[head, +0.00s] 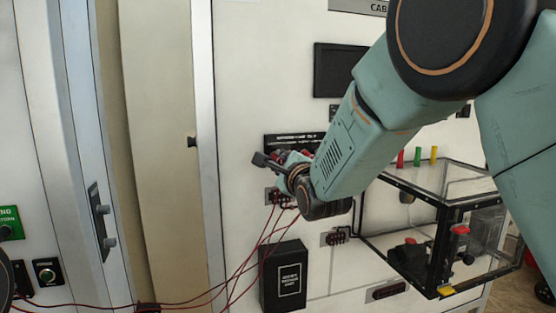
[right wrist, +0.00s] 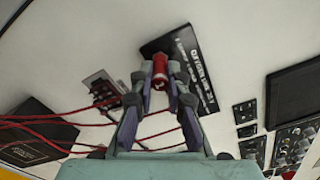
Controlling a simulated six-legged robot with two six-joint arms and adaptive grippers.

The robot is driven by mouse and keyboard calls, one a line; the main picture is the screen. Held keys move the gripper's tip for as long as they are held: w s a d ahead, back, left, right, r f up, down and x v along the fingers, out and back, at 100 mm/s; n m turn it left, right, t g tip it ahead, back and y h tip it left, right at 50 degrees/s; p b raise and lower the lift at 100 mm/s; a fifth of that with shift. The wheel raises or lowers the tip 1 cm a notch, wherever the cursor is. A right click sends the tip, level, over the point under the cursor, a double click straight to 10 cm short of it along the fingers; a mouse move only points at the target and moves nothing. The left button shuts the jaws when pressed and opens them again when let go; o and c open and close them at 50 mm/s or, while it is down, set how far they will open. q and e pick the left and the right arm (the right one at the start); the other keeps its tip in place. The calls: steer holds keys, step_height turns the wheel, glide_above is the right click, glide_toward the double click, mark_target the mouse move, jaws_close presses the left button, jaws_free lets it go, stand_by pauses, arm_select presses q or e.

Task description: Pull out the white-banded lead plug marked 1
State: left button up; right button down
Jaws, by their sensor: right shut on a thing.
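My right gripper (head: 282,165) is at the cabinet front, beside the black label plate (head: 296,142). In the right wrist view its fingers (right wrist: 160,82) are closed around a red lead plug (right wrist: 160,68). A pale patch shows beside the plug, but I cannot read any mark 1 or make out the band clearly. Whether the plug still sits in a socket is hidden by the fingers. Below the gripper is a small socket panel (head: 272,197) with red leads; it also shows in the right wrist view (right wrist: 103,88). My left gripper is not in view.
Several red leads (head: 240,270) hang from the panel and run left. A black box (head: 283,277) stands below the panel. A clear black-framed case (head: 440,292) juts out at the right. A dark screen (head: 338,70) is above. A door handle (head: 101,220) is at left.

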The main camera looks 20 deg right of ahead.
mark_target(281, 162)
steer(key=shift+s, duration=0.25)
steer(key=shift+s+d+r, duration=0.1)
steer(key=shift+s+r, duration=0.05)
steer(key=shift+s, duration=1.05)
steer(key=shift+s, duration=0.15)
steer(key=shift+s+b, duration=0.3)
steer(key=shift+s, duration=0.6)
steer(key=shift+w, duration=0.1)
